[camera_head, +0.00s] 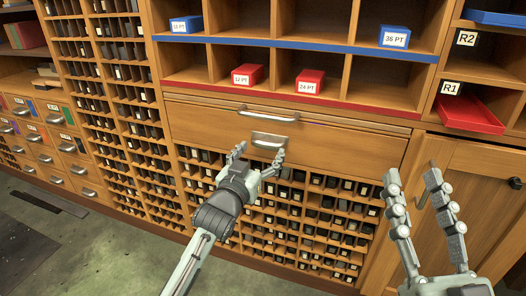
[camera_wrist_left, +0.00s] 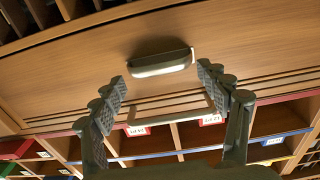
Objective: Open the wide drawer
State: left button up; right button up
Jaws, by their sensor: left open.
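The wide drawer (camera_head: 340,144) is a wooden front below the open shelves, and it looks shut. A metal cup handle (camera_head: 269,141) sits at its middle; it also shows in the left wrist view (camera_wrist_left: 160,63). My left gripper (camera_head: 260,155) is open, just in front of and slightly below the cup handle in the head view. In the left wrist view its fingers (camera_wrist_left: 163,82) are spread, with the handle beyond the tips and nothing between them. My right gripper (camera_head: 412,178) is open and empty at the lower right, away from the drawer handle.
A thin board with a long bar handle (camera_head: 268,117) lies directly above the drawer. Shelves above hold red boxes (camera_head: 310,82) and blue boxes (camera_head: 394,37). A rack of type slots (camera_head: 300,215) is below, a cabinet door (camera_head: 475,190) at right. Floor at lower left is mostly clear.

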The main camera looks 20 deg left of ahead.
pick_arm(q)
jog(key=shift+w, duration=0.85)
